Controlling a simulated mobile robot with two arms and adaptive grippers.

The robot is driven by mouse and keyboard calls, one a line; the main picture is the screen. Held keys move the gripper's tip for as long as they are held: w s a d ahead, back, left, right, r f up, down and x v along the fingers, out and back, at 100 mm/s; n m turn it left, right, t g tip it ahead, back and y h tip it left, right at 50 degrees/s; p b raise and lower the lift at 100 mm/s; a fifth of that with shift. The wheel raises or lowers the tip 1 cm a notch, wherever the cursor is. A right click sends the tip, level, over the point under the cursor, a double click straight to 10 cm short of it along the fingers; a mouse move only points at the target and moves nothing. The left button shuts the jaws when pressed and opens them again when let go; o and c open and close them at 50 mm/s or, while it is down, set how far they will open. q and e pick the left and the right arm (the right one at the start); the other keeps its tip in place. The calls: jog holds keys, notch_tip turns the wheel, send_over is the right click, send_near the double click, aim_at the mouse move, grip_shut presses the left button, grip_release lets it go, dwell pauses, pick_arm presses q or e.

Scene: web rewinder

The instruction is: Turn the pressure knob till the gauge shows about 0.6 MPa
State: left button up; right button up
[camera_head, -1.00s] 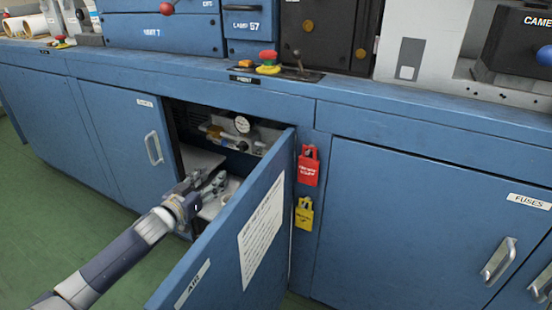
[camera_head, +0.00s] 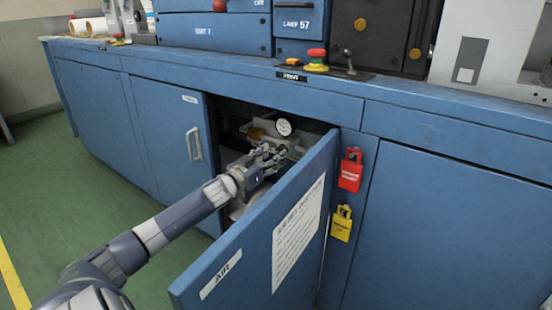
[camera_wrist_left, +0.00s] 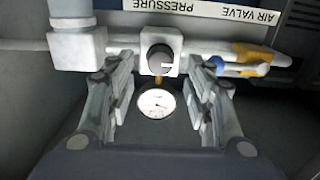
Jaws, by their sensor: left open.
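The pressure gauge (camera_head: 284,127), a round white dial, shows inside the open cabinet in the head view. In the left wrist view the gauge (camera_wrist_left: 156,103) shows with its lettering too small to read. The dark round pressure knob (camera_wrist_left: 160,58) sits on a pale block on the pipe, beside the gauge in that view. My left gripper (camera_head: 268,157) is inside the cabinet opening. In the left wrist view its fingers are open, one on each side of the knob, with gaps between; I cannot tell any contact. The knob is hidden in the head view.
The cabinet door (camera_head: 250,235) marked AIR stands open, close to the right of my left arm. A pipe with a yellow and blue valve (camera_wrist_left: 250,60) runs beside the knob. Red (camera_head: 350,170) and yellow (camera_head: 341,223) lockout tags hang right of the opening.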

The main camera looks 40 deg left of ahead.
pick_arm(q)
jog(key=shift+w+a+b, duration=0.1)
jog(key=shift+w+b, duration=0.3)
jog(key=shift+w, duration=0.9)
jog(key=c, duration=1.1)
